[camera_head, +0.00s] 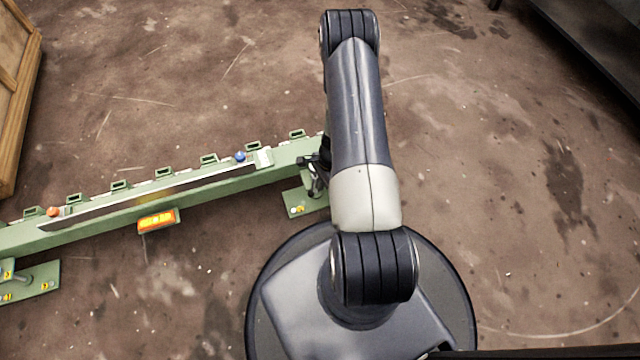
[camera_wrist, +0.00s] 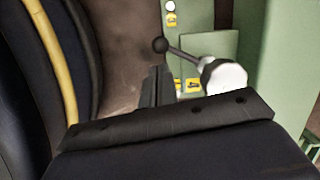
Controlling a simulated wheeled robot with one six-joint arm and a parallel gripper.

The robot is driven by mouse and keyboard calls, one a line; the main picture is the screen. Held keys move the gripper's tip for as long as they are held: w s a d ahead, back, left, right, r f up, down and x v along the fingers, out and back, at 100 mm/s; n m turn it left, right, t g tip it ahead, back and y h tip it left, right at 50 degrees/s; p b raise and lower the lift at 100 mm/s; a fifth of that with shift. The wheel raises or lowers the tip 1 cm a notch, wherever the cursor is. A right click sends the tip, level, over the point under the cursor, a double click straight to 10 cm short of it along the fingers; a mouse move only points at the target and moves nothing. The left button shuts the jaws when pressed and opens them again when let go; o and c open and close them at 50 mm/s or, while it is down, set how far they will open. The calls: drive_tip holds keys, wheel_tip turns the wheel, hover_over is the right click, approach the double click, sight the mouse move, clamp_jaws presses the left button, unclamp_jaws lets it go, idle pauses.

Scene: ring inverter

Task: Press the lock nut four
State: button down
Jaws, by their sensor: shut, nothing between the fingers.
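My gripper (camera_wrist: 157,88) is shut and empty; its dark fingers show edge-on in the wrist view, in front of a green machine part (camera_wrist: 230,35). Small yellow labels (camera_wrist: 193,84) and a white round piece (camera_wrist: 171,6) sit on the green plate. I cannot tell which piece is lock nut four, or whether the fingers touch anything. In the head view my gripper (camera_head: 316,176) is mostly hidden by my arm, near the right end of the green rail (camera_head: 215,190).
The rail carries a blue knob (camera_head: 240,156), an orange knob (camera_head: 54,211) and an orange light (camera_head: 158,221). Its right foot plate (camera_head: 305,199) is close to my base. A wooden crate (camera_head: 15,90) stands at far left.

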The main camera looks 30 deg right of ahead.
drive_tip(key=p+v, duration=0.4)
drive_tip(key=v, duration=0.3)
drive_tip(key=shift+s+r, duration=0.25)
